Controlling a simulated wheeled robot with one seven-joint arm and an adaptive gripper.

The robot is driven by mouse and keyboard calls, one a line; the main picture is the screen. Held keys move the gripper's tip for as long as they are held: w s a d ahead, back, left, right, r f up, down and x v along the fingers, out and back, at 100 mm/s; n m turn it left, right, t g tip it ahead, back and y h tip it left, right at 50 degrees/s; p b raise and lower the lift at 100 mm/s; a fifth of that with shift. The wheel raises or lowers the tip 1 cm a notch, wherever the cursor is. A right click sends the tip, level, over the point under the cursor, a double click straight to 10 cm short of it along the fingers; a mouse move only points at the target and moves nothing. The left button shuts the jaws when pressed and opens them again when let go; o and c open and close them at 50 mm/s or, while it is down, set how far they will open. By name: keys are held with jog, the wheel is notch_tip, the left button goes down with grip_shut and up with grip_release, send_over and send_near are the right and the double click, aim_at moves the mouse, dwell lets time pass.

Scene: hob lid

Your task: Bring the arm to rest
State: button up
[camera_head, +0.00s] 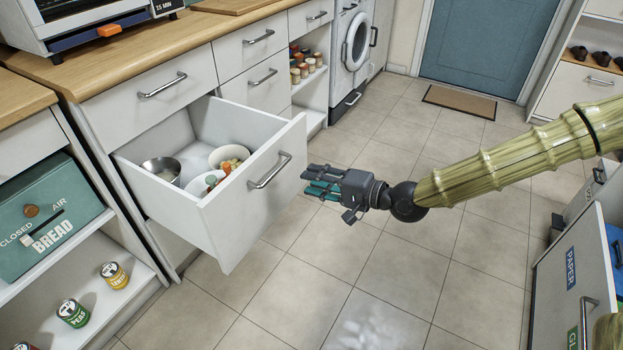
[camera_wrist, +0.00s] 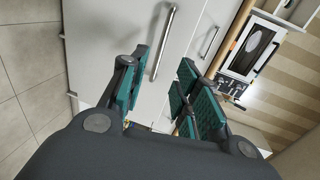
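My arm (camera_head: 500,168) reaches in from the right side of the head view. My gripper (camera_head: 322,183) is in the air above the tiled floor, just right of the front of an open drawer (camera_head: 255,190). It points left and appears apart from the drawer's handle (camera_head: 270,170). In the wrist view my gripper (camera_wrist: 166,85) has its teal-padded fingers spread, with nothing between them. A white front with a bar handle (camera_wrist: 163,45) shows beyond the fingers.
The open drawer holds a metal pot (camera_head: 161,168) and a bowl of food (camera_head: 229,157). A wooden counter (camera_head: 130,55) runs above the closed drawers. Bins with a panel marked PAPER (camera_head: 571,268) stand at lower right.

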dwell(0.4)
jog(key=s+f+n+g+h, duration=0.1)
jog(key=s+f+g+h, duration=0.1)
jog(key=s+f, duration=0.7)
jog(key=s+f+g+h, duration=0.25)
jog(key=s+f, duration=0.25)
jog(key=f, duration=0.8)
jog(key=s+d+f+n+g+h, duration=0.25)
jog(key=s+d+f, duration=0.35)
jog(key=s, duration=0.3)
jog(key=s+d+f+n+g+h, duration=0.1)
jog(key=s+d+f+h, duration=0.3)
jog(key=s+d+f, duration=0.3)
jog(key=s+d+n+h, duration=0.2)
jog(key=s+d, duration=0.3)
jog(key=s, duration=0.1)
notch_tip(320, 180, up, 24)
jog(key=p, duration=2.4)
jog(key=shift+w+r+g, duration=0.15)
jog(key=shift+w+g, duration=0.1)
jog(key=shift+g, duration=0.05)
